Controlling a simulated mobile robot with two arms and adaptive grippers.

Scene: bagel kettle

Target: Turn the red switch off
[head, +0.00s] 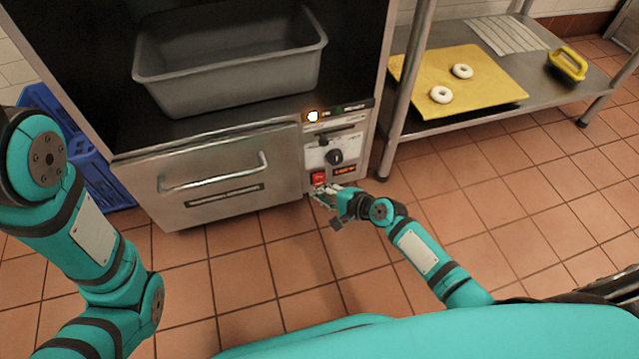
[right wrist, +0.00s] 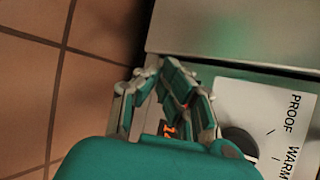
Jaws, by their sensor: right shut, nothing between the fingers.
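The red switch (head: 318,178) is on the lower part of the control panel at the right of the steel kettle unit's front in the head view. My right gripper (head: 322,195) is at the panel, just below and beside the switch; I cannot tell whether it touches it. In the right wrist view my right gripper (right wrist: 170,70) has its fingers closed together with nothing between them. The switch is mostly hidden there; a small red-orange glow shows between the finger links. My left arm shows at the left of the head view, but its gripper is out of frame.
The panel has a black knob (head: 334,157) and a lit lamp (head: 313,116). A drawer handle (head: 215,175) sticks out to the left. A grey tub (head: 230,75) stands above. A steel shelf at right holds a yellow board (head: 480,80) with two bagels. A blue crate (head: 95,175) is at left.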

